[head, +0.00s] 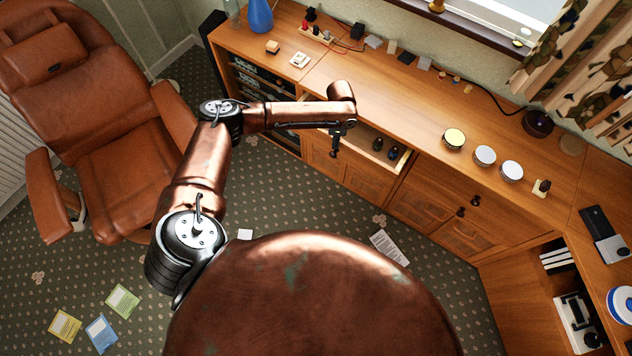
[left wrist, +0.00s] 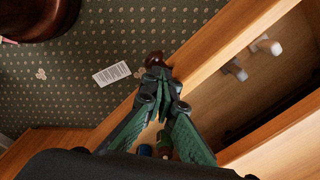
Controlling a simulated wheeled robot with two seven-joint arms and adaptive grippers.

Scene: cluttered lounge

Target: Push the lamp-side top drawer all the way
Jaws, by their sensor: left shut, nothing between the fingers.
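The top drawer (head: 401,163) left of the closed one stands pulled out from the wooden cabinet, with small dark bottle-like items (head: 378,144) inside. In the left wrist view its front board (left wrist: 222,48) runs diagonally, and a dark round knob (left wrist: 155,59) shows at its outer side. My left gripper (head: 335,153) is at this drawer's front, shut and empty. In the left wrist view its fingertips (left wrist: 160,72) lie close to the knob; I cannot tell if they touch. My right gripper is not in view. A blue vase-like base (head: 260,16), possibly the lamp's, stands at the cabinet's far left end.
The cabinet top (head: 400,98) carries small items and round tins (head: 454,139). A closed drawer with a dark knob (head: 475,200) lies to the right. A brown leather armchair (head: 120,150) stands left. Papers (head: 389,248) lie on the patterned carpet.

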